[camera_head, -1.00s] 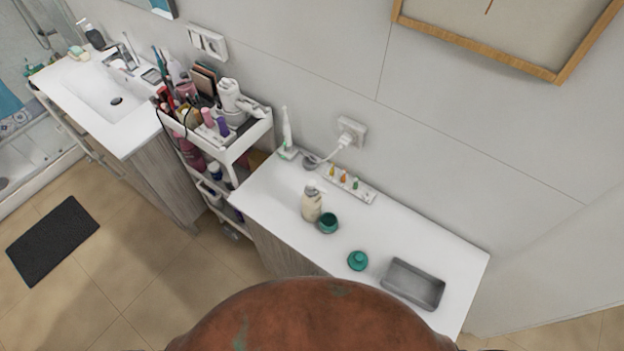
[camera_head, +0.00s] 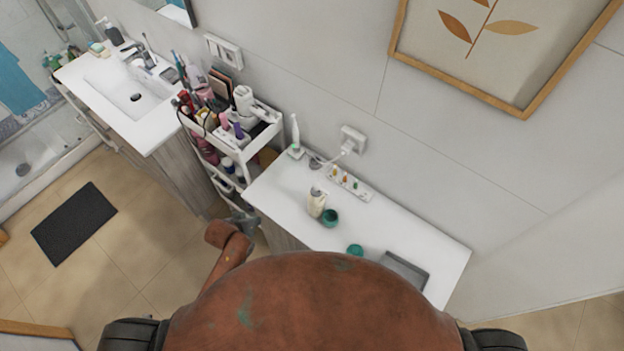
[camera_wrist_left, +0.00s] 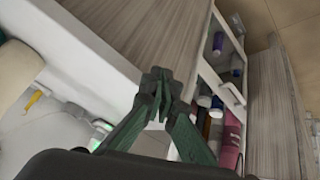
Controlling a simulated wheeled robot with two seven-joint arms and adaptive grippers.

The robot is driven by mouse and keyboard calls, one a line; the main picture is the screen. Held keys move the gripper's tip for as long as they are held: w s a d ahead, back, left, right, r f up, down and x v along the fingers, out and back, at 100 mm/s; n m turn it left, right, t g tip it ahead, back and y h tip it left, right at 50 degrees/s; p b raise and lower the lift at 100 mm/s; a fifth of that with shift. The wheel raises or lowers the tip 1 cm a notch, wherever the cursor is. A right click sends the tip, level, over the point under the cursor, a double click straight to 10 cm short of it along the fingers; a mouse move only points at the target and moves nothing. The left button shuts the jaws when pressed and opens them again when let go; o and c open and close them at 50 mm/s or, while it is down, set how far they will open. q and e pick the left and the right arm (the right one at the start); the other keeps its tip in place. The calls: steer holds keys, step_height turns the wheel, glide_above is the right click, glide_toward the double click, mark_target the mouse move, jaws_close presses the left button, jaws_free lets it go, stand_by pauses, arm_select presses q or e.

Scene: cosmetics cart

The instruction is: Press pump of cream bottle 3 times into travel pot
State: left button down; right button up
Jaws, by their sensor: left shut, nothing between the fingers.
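The cream pump bottle (camera_head: 316,203) stands upright on the white counter. The green travel pot (camera_head: 330,217) stands open right beside its base. A green lid (camera_head: 355,250) lies on the counter farther right. My left gripper (camera_head: 247,222) is beside the counter's left end, near the cart and apart from the bottle and pot. In the left wrist view, its fingers (camera_wrist_left: 157,82) are shut and empty, with the counter's side behind them. A pale rounded object at that view's left edge may be the bottle; I cannot tell. My right gripper is not in view.
A grey tray (camera_head: 405,271) lies at the counter's right. The crowded white cart (camera_head: 262,135) stands left of the counter (camera_head: 437,250). The counter's front middle is partly hidden by my body.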

arm_select(q)
steer(key=w+d+r+h+p, duration=0.1)
steer(key=w+d+r+h, duration=0.1)
steer(key=w+d+r, duration=0.55)
step_height(320, 180, up, 24)
steer(key=r+m+g+h+p, duration=0.1)
steer(key=h+p, duration=0.2)
steer(key=p, duration=0.1)
glide_above(315, 186)
steer(key=shift+a+f, duration=0.1)
steer(key=shift+f, duration=0.15)
steer(key=shift+f, duration=0.1)
step_height(315, 186, down, 7)
steer(key=b, duration=0.7)
steer(key=shift+f, duration=0.8)
